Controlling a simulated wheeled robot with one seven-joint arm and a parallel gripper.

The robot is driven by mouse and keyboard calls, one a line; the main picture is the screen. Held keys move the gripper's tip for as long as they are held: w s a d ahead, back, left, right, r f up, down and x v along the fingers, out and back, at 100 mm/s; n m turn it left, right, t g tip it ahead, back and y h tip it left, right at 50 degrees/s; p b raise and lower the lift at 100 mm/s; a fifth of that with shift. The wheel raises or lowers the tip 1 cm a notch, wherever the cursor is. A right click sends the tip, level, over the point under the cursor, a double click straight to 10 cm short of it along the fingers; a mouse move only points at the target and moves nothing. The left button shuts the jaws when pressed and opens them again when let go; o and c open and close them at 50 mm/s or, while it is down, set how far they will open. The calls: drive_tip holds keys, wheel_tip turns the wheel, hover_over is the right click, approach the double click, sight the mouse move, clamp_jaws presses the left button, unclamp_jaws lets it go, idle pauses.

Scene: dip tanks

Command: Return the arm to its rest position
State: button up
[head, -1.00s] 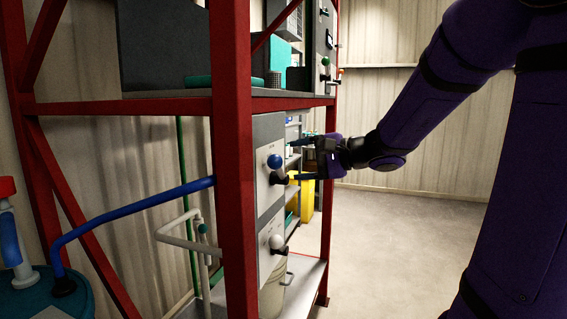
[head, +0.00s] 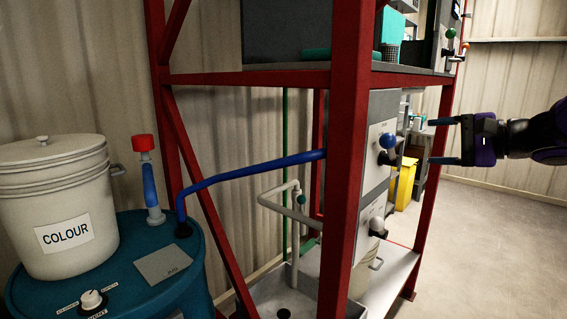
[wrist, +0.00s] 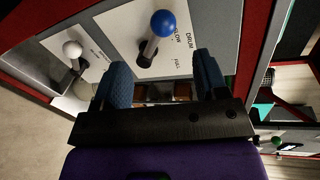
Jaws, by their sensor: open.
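My gripper (head: 432,141) is at the right of the head view. Its two fingers are open, pointing left, with nothing between them. A small gap separates the fingertips from the blue-knobbed lever (head: 387,142) on the grey panel (head: 380,165). In the wrist view the open fingers (wrist: 162,68) face the same panel, and the blue knob (wrist: 163,23) shows beyond them. A white-knobbed lever (head: 377,225) sits lower on the panel; it also shows in the wrist view (wrist: 72,49).
The red rack frame (head: 349,180) stands left of my gripper. A white bucket marked COLOUR (head: 64,240) stands on a teal drum (head: 150,275) at the left. A blue pipe (head: 250,168) runs from drum to rack. Open floor (head: 490,225) lies at the right.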

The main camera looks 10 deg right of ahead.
drive_tip(key=s+a+f+n+g+h, duration=0.3)
drive_tip(key=s+a+n+h, duration=0.1)
drive_tip(key=s, duration=0.4)
drive_tip(key=s+a+f+n+g+h, duration=0.3)
drive_tip(key=s+a+n+h, duration=0.2)
drive_tip(key=s+n, duration=0.3)
drive_tip(key=shift+s+a+f+g+h, duration=0.15)
drive_tip(key=shift+s+a+g+h, duration=0.2)
drive_tip(key=shift+s+a, duration=0.45)
idle(0.7)
